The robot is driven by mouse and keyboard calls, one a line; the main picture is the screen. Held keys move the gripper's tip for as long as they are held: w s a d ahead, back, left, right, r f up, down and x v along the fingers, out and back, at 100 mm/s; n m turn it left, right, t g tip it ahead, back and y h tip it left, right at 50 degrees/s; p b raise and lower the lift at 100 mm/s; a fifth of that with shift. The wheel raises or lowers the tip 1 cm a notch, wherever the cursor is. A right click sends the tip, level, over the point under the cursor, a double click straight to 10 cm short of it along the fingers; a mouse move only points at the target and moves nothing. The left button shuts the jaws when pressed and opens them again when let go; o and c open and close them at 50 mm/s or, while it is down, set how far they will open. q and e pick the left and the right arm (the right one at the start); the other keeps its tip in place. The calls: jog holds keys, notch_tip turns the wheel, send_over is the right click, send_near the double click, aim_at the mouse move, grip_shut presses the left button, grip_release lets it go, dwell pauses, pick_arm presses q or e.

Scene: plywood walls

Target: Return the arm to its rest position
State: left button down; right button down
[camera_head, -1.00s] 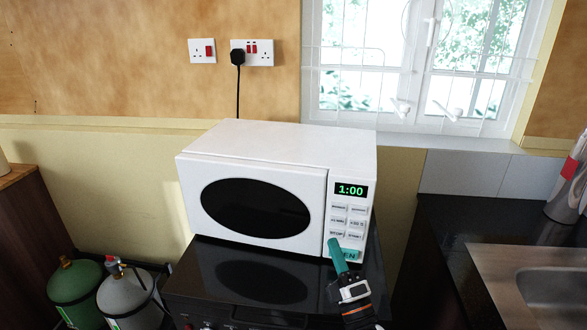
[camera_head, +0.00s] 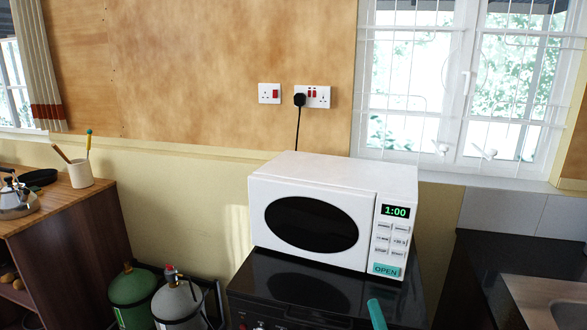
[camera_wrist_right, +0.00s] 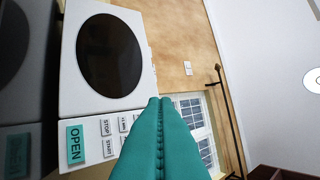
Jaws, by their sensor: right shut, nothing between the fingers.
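My right gripper (camera_head: 376,314) shows only as a teal fingertip at the bottom edge of the head view, below and in front of the microwave. In the right wrist view its two teal fingers (camera_wrist_right: 160,103) are pressed together with nothing between them. The white microwave (camera_head: 290,180) stands with its door closed; its display reads 1:00. Its teal OPEN button (camera_head: 386,270) is in plain view, and the gripper is apart from it. The microwave (camera_wrist_right: 75,75) also shows turned on its side in the right wrist view. My left gripper is out of view.
The microwave sits on a black glossy-topped appliance (camera_head: 290,290). Gas cylinders (camera_head: 135,297) stand on the floor to its left. A wooden counter (camera_head: 62,200) with a kettle (camera_head: 14,200) is at far left. A dark counter with a sink (camera_head: 568,316) is at right.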

jog(key=s+d+f+m+g+h, duration=0.1)
jog(key=s+f+m+g, duration=0.25)
jog(key=f, duration=0.95)
jog(key=s+f+m+g+h, duration=0.1)
jog(key=s+f+m+g, duration=0.3)
jog(key=f, duration=0.9)
jog(key=s+d+f+m+g+h, duration=0.1)
jog(key=s+f+m+g, duration=0.3)
jog(key=f, duration=1)
jog(key=s+d+f+m+g, duration=0.1)
jog(key=s+f, duration=0.5)
jog(key=s, duration=0.6)
jog(key=s+d+f+m+g+h, duration=0.1)
jog(key=s+f+g, duration=0.5)
jog(key=s, duration=0.6)
jog(key=s+d+f+m+g+h, duration=0.1)
jog(key=s+d+f+m+g, duration=0.2)
jog(key=s, duration=1)
notch_tip(320, 180, down, 3)
jog(key=shift+d+f+m+g, duration=0.15)
jog(key=shift+m+g, duration=0.3)
jog(key=shift+m, duration=0.6)
